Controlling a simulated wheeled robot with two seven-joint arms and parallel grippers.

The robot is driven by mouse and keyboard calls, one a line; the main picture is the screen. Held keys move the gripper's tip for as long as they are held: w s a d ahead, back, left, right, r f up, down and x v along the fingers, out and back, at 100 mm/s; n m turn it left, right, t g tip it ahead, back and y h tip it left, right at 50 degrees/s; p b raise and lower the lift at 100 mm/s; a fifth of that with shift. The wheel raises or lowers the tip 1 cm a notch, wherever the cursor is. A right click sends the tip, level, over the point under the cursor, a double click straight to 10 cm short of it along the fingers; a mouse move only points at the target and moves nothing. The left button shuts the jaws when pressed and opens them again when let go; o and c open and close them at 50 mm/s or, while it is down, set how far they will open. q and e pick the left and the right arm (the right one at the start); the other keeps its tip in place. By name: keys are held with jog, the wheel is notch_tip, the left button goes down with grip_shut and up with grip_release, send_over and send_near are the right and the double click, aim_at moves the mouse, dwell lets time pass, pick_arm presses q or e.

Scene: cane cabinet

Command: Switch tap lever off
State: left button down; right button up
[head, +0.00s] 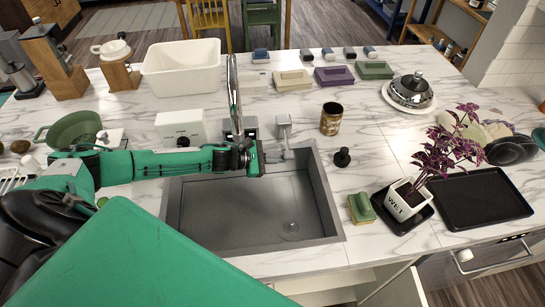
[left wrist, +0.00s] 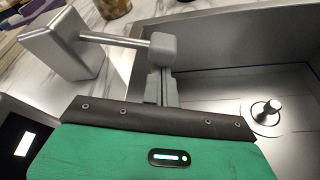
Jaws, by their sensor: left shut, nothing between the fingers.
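A grey tap lever (head: 284,128) stands at the back edge of the sink, right of the tall chrome tap spout (head: 235,95). In the left wrist view its block-shaped base (left wrist: 62,45) carries a thin horizontal rod that ends in a small cube knob (left wrist: 163,48). My left gripper (head: 268,157) reaches over the sink's back part from the left. In the left wrist view its fingers (left wrist: 163,85) are shut and empty, with the tips right at the knob. I cannot tell whether they touch it. My right gripper is not in view.
The sink basin (head: 245,210) is empty, with a round drain (left wrist: 266,112). A brown patterned cup (head: 331,118), a black stopper (head: 342,157), a sponge (head: 361,208) and a potted purple plant (head: 405,200) stand to the right. A white box (head: 180,127) sits behind my left arm.

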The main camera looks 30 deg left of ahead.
aim_at(291, 155)
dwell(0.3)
pick_arm(q)
jog(key=shift+r, duration=0.15)
jog(key=shift+s+r+n, duration=0.1)
jog(key=shift+r+n, duration=0.05)
jog(key=shift+n, duration=0.15)
jog(key=shift+d+r+p, duration=0.1)
jog(key=shift+r+p, duration=0.05)
jog(key=shift+p, duration=0.15)
jog(key=r+n, duration=0.1)
jog(key=r+n+g+p, duration=0.1)
jog(key=r+h, duration=0.1)
jog(key=shift+s+d+r+n+g, duration=0.1)
jog(key=shift+s+d+n+g, duration=0.2)
jog(key=shift+s+n, duration=0.1)
jog(key=shift+r+n+g+h, duration=0.5)
jog(key=shift+r+n, duration=0.6)
jog(key=shift+r, duration=0.55)
jog(key=shift+w+r, duration=0.1)
jog(key=shift+r, duration=0.05)
